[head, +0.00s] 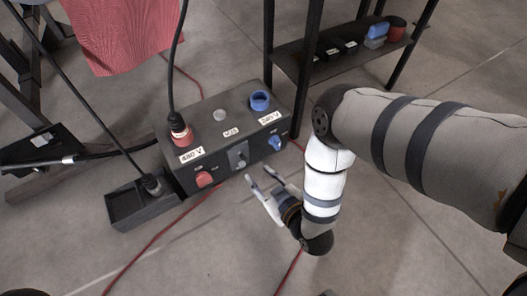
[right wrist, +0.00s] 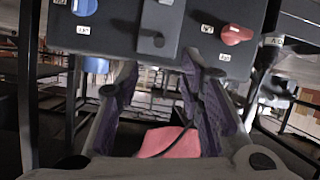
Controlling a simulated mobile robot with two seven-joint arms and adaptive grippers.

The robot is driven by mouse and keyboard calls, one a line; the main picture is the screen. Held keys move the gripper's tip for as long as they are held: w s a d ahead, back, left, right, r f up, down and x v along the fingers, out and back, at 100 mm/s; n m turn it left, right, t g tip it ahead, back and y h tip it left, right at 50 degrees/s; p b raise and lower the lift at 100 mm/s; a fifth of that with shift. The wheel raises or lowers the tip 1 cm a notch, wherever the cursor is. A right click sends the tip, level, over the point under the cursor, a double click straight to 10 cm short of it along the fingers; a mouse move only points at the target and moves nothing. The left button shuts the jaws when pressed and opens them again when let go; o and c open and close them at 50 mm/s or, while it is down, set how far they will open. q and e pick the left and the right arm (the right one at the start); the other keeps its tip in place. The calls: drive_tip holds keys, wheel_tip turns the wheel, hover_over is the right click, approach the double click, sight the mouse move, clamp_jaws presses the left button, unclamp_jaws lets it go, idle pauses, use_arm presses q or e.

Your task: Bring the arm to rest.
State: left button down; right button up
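My right arm (head: 430,140) comes in from the right and bends down in the middle of the head view. My right gripper (head: 259,174) is open and empty, its two fingers apart. It is in front of a dark power box (head: 222,125), close to its front face, with a visible gap to the switches. In the right wrist view the open gripper (right wrist: 160,65) points toward the box (right wrist: 190,25), which appears upside down with red, grey and blue switches. My left gripper is not in view.
A red plug (head: 180,132) with a black cable sits in the box's 480 V socket; the blue 240 V socket (head: 260,101) is empty. A dark tray (head: 140,203) holds another plug (head: 152,185). A shelf (head: 345,52) stands behind. Floor in front is mostly clear.

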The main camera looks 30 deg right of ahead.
drive_tip(key=shift+s+r, duration=0.25)
drive_tip(key=shift+s, duration=0.15)
